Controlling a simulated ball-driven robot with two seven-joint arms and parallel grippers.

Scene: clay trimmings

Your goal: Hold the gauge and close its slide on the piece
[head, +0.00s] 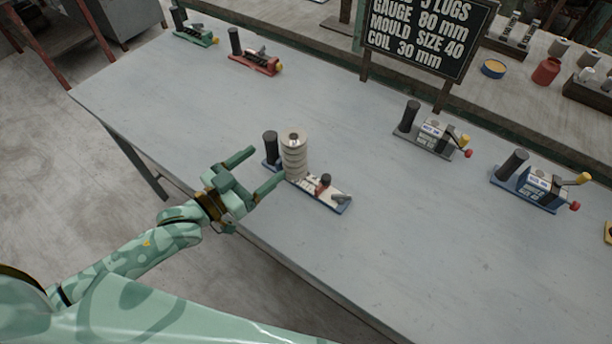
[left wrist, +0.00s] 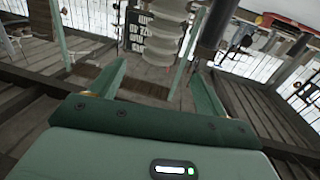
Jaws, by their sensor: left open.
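The gauge (head: 328,197) lies near the table's front edge, a blue-edged base with a pale scale, a black upright handle (head: 270,148) at its left end and a slide with a dark red knob (head: 324,181). The piece (head: 294,158), a pale ribbed cylinder, stands upright on it between handle and slide. A gap seems to show between piece and slide. My left gripper (head: 266,166) is open and empty, its fingers pointing at the handle and piece from the front left. In the left wrist view the ribbed piece (left wrist: 164,35) and dark handle (left wrist: 216,25) are ahead, beyond the fingertips. My right gripper is out of view.
A green gauge (head: 195,36) and a red gauge (head: 256,63) stand at the back left. A grey one (head: 432,135) and a blue one (head: 535,187) stand to the right. A black sign (head: 425,38) reads "GAUGE 80 mm".

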